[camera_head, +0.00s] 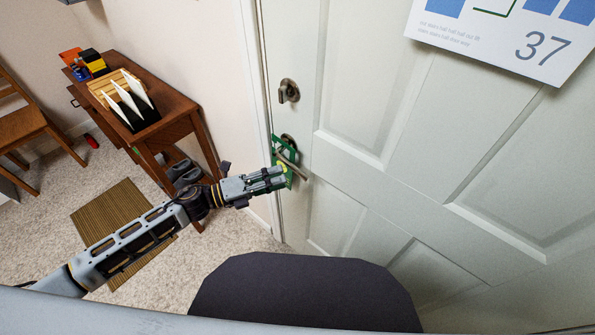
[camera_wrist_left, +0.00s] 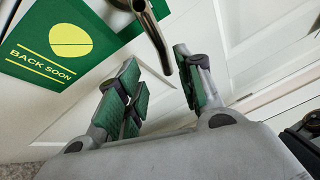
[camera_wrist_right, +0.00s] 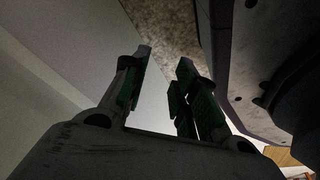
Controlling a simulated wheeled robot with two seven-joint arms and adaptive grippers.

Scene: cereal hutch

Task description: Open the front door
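The front door (camera_head: 355,90) is white and panelled, and it looks shut in its frame. Its metal lever handle (camera_head: 291,165) has a green "BACK SOON" sign (camera_wrist_left: 52,42) hanging at it. A deadbolt knob (camera_head: 288,90) sits above. My left gripper (camera_head: 281,179) is at the handle in the head view. In the left wrist view the left gripper (camera_wrist_left: 163,82) is open, and the lever's end (camera_wrist_left: 158,38) points toward the gap between its fingers. I cannot tell whether it touches them. My right gripper (camera_wrist_right: 163,75) is open and empty in the right wrist view; the head view does not show it.
A brown wooden table (camera_head: 165,125) with a file rack (camera_head: 122,100) stands left of the door. Shoes (camera_head: 184,173) lie beneath it. A striped mat (camera_head: 112,215) lies on the carpet, and a wooden chair (camera_head: 28,122) stands far left. A poster (camera_head: 510,32) marked 37 hangs on the door.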

